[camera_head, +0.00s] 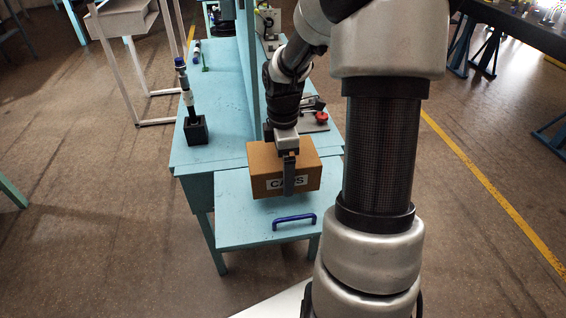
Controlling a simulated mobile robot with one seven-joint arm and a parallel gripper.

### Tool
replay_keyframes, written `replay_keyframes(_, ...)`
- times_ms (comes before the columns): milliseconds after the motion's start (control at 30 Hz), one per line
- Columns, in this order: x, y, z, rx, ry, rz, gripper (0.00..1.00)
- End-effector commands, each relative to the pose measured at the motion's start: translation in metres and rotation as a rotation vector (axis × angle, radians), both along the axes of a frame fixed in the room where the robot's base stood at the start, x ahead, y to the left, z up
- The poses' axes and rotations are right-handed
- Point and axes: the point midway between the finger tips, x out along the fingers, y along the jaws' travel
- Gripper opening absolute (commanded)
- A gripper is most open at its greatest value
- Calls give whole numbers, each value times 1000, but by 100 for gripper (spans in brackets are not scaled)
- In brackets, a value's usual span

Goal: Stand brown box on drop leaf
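The brown box (262,172), with a white label reading "CAPS", is upright over the far part of the light-blue drop leaf (236,222). I cannot tell whether its base touches the leaf or is slightly above it. My gripper (287,168) comes down from above and is shut on the box. One grey finger lies against the labelled front face and covers part of the label. The other finger is hidden behind the box.
A blue handle (294,221) is on the leaf in front of the box. The blue bench (217,165) continues behind, with a black holder (195,131) at left and a red-knobbed device (318,119) at right. An upright blue panel (247,65) stands behind. The leaf's left front is clear.

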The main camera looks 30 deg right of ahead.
Motion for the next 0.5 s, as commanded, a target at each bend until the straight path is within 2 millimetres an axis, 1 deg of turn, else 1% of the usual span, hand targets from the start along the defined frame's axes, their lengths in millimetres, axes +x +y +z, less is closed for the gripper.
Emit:
replay_keyframes(167,1,0,-9,-1,-4,-2,31)
replay_keyframes(267,1,0,-18,-1,-3,-2,31)
replay_keyframes(400,1,0,-37,-1,-2,-1,31)
replay_keyframes(500,1,0,-43,-1,-4,-2,31)
